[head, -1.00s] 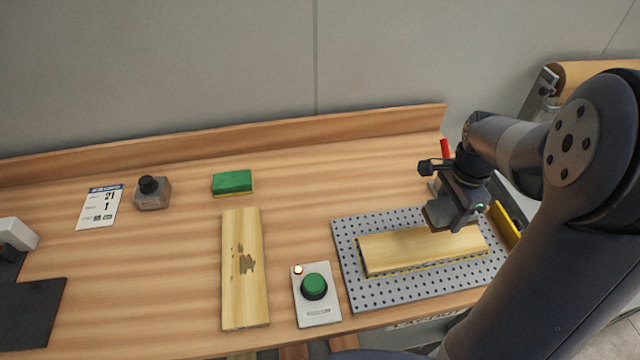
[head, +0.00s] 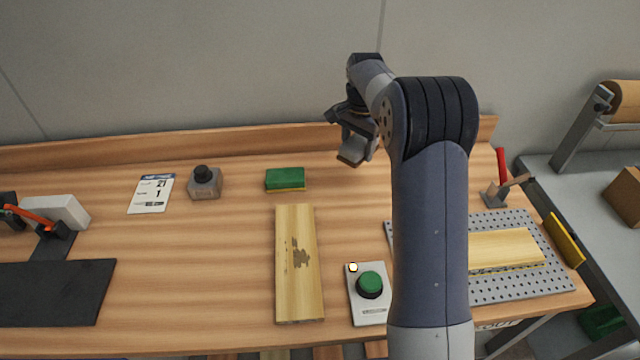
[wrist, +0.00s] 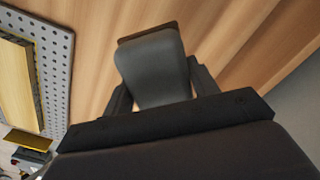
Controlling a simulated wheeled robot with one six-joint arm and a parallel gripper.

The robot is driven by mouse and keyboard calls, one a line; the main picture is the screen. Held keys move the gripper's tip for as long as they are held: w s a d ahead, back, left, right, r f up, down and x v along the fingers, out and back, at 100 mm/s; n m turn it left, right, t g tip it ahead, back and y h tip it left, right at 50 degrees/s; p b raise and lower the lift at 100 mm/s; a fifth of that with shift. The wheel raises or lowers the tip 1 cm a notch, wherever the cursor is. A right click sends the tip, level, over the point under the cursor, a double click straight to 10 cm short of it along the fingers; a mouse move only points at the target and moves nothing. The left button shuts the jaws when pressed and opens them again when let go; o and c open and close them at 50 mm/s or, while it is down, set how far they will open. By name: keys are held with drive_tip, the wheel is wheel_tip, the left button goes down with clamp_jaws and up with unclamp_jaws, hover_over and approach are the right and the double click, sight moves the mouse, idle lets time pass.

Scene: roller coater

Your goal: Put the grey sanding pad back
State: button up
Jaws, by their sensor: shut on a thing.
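My gripper (head: 357,140) is shut on the grey sanding pad (head: 352,152), a grey block with a brown underside. It is held above the back of the bench, to the right of the green and yellow sponge (head: 285,180). In the wrist view the grey sanding pad (wrist: 155,70) sits between the two fingers, over bare wood. A second grey block with a black knob (head: 204,184) stands on the bench left of the sponge.
A stained board (head: 298,262) lies mid-bench, beside a green button box (head: 370,292). A perforated plate (head: 520,285) with a plain board (head: 505,249) is at right, partly behind my arm. A black mat (head: 50,292) lies at left.

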drive_tip(key=shift+w+a+f, duration=0.35)
drive_tip(key=shift+a+f, duration=0.2)
drive_tip(key=shift+a, duration=0.2)
drive_tip(key=p, duration=0.1)
hover_over(348, 181)
wheel_tip(348, 181, down, 4)
drive_tip(key=shift+f, duration=0.2)
drive_tip(key=shift+f+p, duration=0.3)
drive_tip(key=shift+f, duration=2.15)
drive_tip(key=o, duration=1)
drive_tip(key=shift+c, duration=0.2)
drive_tip(key=shift+r, duration=0.1)
wheel_tip(348, 181, up, 12)
drive_tip(key=shift+r+b, duration=0.1)
drive_tip(key=shift+b, duration=0.6)
